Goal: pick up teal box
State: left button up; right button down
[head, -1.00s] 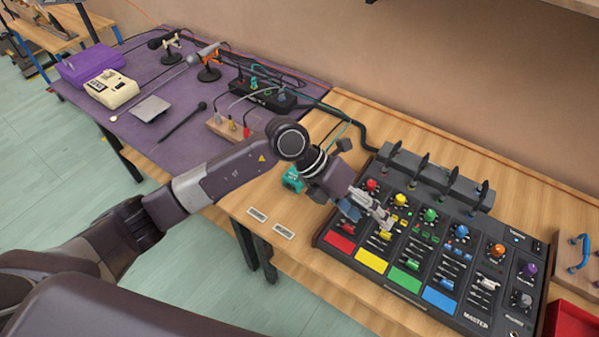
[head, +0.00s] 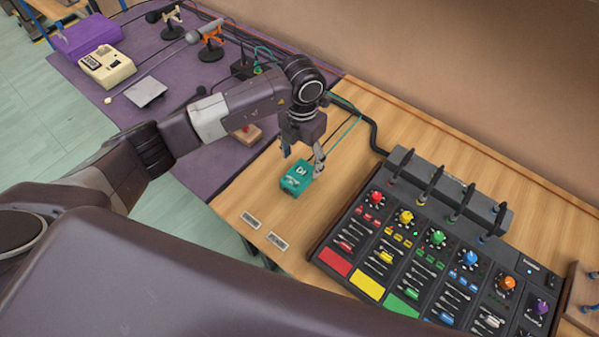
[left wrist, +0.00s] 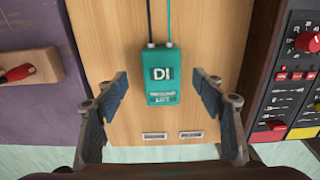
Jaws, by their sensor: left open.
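The teal box (head: 297,178), marked "DI", lies on the wooden table left of the mixing console. My left gripper (head: 302,163) is open just above it, pointing down, with a finger to either side of the box in the head view. In the left wrist view the teal box (left wrist: 162,77) shows whole, ahead of and between the two open fingers (left wrist: 160,100), not touched by them. A black cable and a teal cable run from its far end. My right gripper is not in view.
The mixing console (head: 420,250) with coloured knobs stands to the right. A wooden block with a red part (left wrist: 28,74) lies on the purple cloth (head: 175,110) to the left. Two small labels (head: 264,231) are near the table's front edge. Bare wood surrounds the box.

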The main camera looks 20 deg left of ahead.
aim_at(301, 170)
pick_arm(q)
jog(key=shift+s+f+p, duration=0.2)
jog(key=shift+f+p, duration=0.2)
jog(key=shift+f, duration=0.15)
jog(key=shift+s+f+p, duration=0.15)
jog(key=shift+f+p, duration=0.25)
jog(key=shift+f, duration=0.1)
jog(key=shift+d+f, duration=0.1)
jog(key=shift+f, duration=0.7)
jog(key=shift+w+f, duration=0.15)
jog(key=shift+f, duration=0.75)
jog(key=c, duration=1.1)
jog(key=shift+r, duration=0.1)
jog(key=c, duration=0.4)
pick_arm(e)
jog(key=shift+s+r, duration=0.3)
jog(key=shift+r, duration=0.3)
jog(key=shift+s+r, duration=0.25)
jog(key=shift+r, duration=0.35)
pick_arm(q)
jog(key=shift+w, duration=0.1)
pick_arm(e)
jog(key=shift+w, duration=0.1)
